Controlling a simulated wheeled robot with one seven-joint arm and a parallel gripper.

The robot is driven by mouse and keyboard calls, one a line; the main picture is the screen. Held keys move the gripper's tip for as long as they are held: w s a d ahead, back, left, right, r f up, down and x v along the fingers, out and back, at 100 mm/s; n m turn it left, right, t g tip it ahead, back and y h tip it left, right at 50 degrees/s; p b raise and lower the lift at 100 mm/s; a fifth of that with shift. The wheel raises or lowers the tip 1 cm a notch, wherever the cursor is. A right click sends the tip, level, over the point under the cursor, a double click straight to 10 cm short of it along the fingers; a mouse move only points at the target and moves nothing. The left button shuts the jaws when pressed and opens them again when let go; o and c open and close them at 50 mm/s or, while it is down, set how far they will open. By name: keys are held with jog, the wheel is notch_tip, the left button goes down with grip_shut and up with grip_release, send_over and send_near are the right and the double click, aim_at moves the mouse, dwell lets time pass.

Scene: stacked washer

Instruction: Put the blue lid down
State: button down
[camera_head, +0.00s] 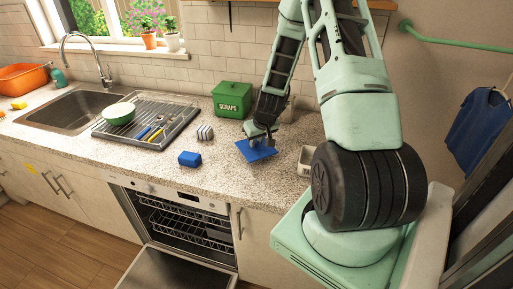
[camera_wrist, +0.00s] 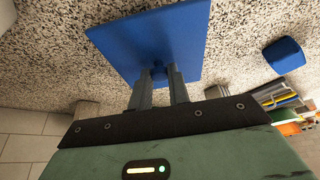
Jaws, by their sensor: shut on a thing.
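The blue lid (camera_head: 259,152) is a flat square plate with a small knob. My gripper (camera_head: 256,136) is shut on the lid's knob.
A blue block-like item (camera_head: 190,159) lies left of the lid, with a striped item (camera_head: 205,132) behind it. A green SCRAPS bin (camera_head: 233,99) stands at the back. A white container (camera_head: 306,158) is right of the lid. The dishwasher door (camera_head: 175,268) hangs open below.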

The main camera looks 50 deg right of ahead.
aim_at(257, 147)
jog(key=shift+f+p, duration=0.45)
jog(key=shift+f, duration=1.45)
jog(key=shift+f, duration=0.1)
jog(key=c, duration=1.3)
grip_release()
